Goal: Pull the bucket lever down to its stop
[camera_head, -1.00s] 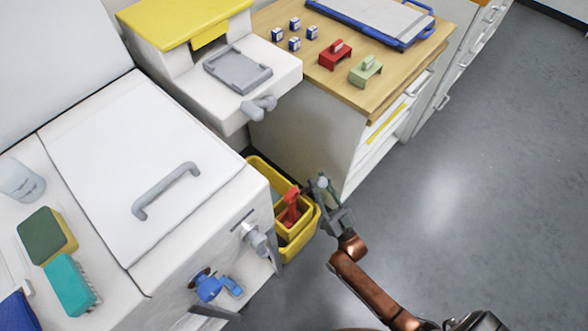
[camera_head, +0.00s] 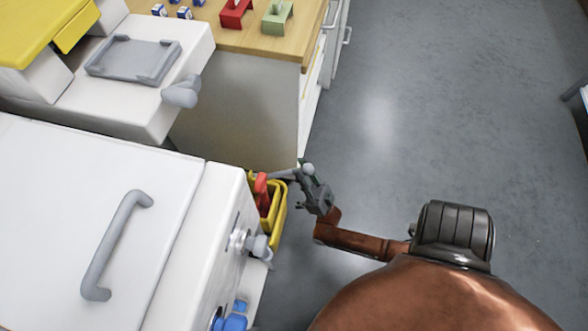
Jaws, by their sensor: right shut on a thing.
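The yellow bucket (camera_head: 280,213) stands on the floor beside the white cabinet, with a red part (camera_head: 262,192) inside it. The grey bucket lever (camera_head: 284,174) runs from the bucket's upper edge out to the right and ends in a rounded knob. My right gripper (camera_head: 306,175) is shut on the lever near this knob. The fingers hide part of the lever's end. The lever looks roughly level in the picture; its exact tilt is hard to tell. The cabinet hides the bucket's left side. My left gripper is not in view.
The white cabinet (camera_head: 185,240) with a grey handle (camera_head: 115,245), a grey knob (camera_head: 252,243) and a blue valve (camera_head: 232,320) stands close left of the bucket. A wooden-topped counter (camera_head: 255,40) stands behind it.

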